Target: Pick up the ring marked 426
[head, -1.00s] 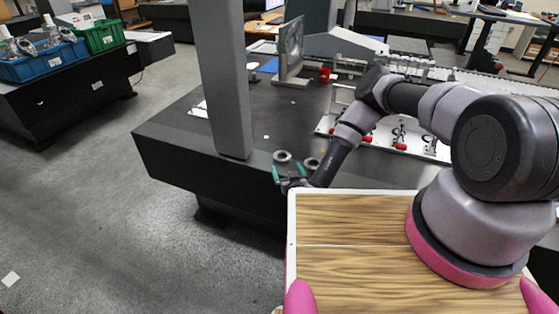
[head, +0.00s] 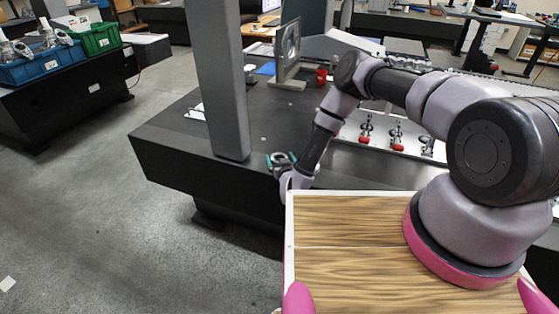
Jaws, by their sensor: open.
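A small grey metal ring (head: 280,157) lies on the dark granite table (head: 175,165) near its front edge. Any number on it is too small to read. My gripper (head: 281,161) is open, with its teal fingertips on the left and right of this ring. I cannot tell whether they touch it. A second ring, seen earlier to the right of this one, is hidden now, apparently behind my wrist.
A grey upright column (head: 218,85) stands on the table just left of my gripper. A plate with red-tipped clamps (head: 397,143) lies to the right. A framed upright panel (head: 289,50) stands behind. Blue (head: 45,62) and green bins (head: 100,39) sit on a separate bench at left.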

